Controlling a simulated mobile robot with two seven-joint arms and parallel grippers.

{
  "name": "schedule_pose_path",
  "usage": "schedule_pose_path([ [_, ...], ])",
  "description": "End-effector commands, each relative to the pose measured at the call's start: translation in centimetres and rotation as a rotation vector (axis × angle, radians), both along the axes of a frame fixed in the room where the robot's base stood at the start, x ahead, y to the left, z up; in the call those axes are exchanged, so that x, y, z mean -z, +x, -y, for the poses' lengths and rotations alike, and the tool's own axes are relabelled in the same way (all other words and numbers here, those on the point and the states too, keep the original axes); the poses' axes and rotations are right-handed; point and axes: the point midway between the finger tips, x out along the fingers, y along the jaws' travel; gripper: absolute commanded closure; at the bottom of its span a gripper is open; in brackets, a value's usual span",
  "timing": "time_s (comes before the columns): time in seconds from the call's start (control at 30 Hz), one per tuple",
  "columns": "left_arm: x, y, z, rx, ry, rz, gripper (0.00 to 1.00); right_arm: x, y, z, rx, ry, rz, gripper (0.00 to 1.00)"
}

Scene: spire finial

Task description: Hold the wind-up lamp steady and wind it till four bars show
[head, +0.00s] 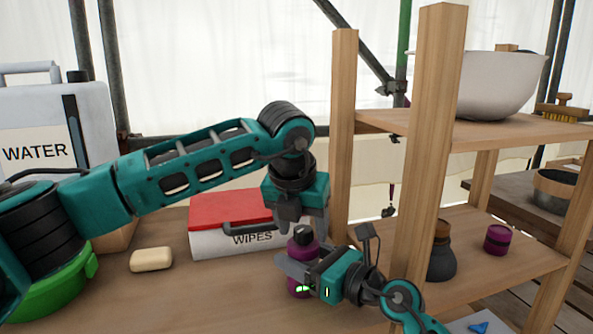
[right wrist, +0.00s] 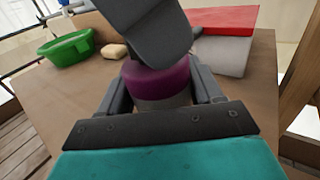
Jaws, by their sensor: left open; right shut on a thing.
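The wind-up lamp, a purple body (head: 303,246) with a dark top (head: 301,232), stands on the table in the middle of the head view. Small green lit marks show low on it; I cannot count them clearly. My right gripper (head: 296,272) is shut on the lamp from the right, with a finger along each side of the purple body (right wrist: 158,84) in the right wrist view. My left gripper (head: 301,222) points down at the lamp's top, open. In the right wrist view its dark finger (right wrist: 145,35) hides the top, so I cannot tell if they touch.
A red-lidded wipes box (head: 235,210) stands close behind the lamp. A soap bar (head: 151,259), a green basin (head: 55,295) and a water container (head: 60,110) are left. A wooden shelf (head: 437,130) rises at right, holding a white bowl (head: 500,85) and a purple jar (head: 497,240).

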Motion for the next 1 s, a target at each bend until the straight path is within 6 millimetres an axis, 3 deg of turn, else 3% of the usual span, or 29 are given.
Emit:
schedule_pose_path([
  [0.1,0.0,0.0,0.1,-0.124,0.001,0.002,0.38,0.0,0.0,0.0,0.000,0.000,0.000,0.71],
  [0.6,-9.1,-3.7,-0.7,-0.113,-0.001,0.003,0.38,0.0,0.0,0.0,0.000,0.000,0.000,0.71],
  [0.8,-10.8,-4.4,-0.9,-0.113,0.000,0.001,0.38,0.0,0.0,0.0,0.000,0.000,0.000,0.71],
  [1.0,-11.1,-4.5,-0.9,-0.112,-0.001,0.000,0.38,0.0,0.0,0.0,0.000,0.000,0.000,0.71],
])
